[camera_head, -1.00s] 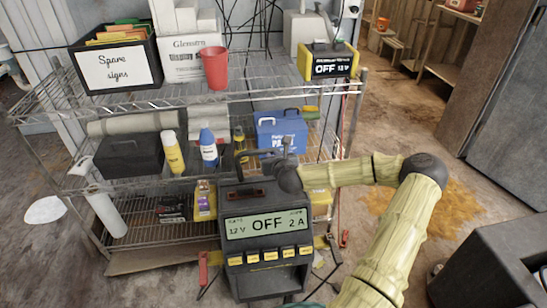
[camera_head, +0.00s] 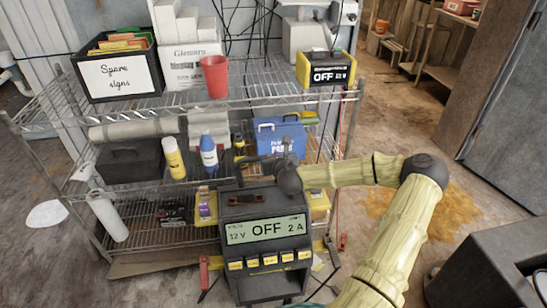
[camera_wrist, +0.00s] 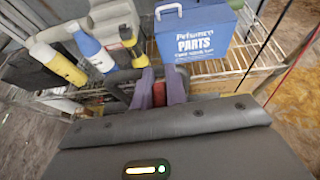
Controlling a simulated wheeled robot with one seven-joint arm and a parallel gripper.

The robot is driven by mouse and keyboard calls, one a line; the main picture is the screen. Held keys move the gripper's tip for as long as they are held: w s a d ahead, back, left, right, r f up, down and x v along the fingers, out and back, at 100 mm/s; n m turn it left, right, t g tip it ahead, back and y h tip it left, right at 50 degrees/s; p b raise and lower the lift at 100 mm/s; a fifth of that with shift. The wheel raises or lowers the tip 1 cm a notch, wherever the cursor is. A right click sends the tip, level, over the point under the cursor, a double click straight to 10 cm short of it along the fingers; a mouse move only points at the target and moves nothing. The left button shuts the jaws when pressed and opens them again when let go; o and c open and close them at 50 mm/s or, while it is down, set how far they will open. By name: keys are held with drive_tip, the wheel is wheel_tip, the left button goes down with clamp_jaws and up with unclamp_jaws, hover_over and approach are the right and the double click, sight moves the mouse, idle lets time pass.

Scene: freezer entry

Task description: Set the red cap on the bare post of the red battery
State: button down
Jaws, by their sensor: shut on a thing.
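My gripper (camera_head: 262,164) is above the top of the dark charger, in front of the shelf rack. In the wrist view its two purple-grey fingers (camera_wrist: 159,78) are shut on a small red piece, which looks like the red cap (camera_wrist: 159,96). The fingers and the gripper body hide part of it. I cannot make out the red battery or its bare post in either view. A dark item with reddish parts (camera_head: 173,212) lies on the bottom shelf, too small to identify.
The charger (camera_head: 265,206) reads OFF, 12 V, 2 A. A blue parts box (camera_head: 279,139), a blue-white bottle (camera_head: 208,152) and a yellow bottle (camera_head: 173,158) stand on the middle shelf. A red cup (camera_head: 215,76) and a yellow-black OFF unit (camera_head: 325,70) are above.

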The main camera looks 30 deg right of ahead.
drive_tip(key=shift+a, duration=0.15)
drive_tip(key=p, duration=0.2)
drive_tip(key=r+p, duration=0.1)
drive_tip(key=shift+s+a+r+p, duration=0.2)
drive_tip(key=shift+s+a+p, duration=0.05)
drive_tip(key=shift+a+p, duration=0.15)
drive_tip(key=s+a+r+n+y+p, duration=0.2)
drive_tip(key=s+a+r+p, duration=1.1)
drive_tip(key=p, duration=2)
drive_tip(key=a+r, duration=0.2)
drive_tip(key=a, duration=0.2)
drive_tip(key=shift+r+y+p, duration=0.3)
drive_tip(key=shift+y+p, duration=0.1)
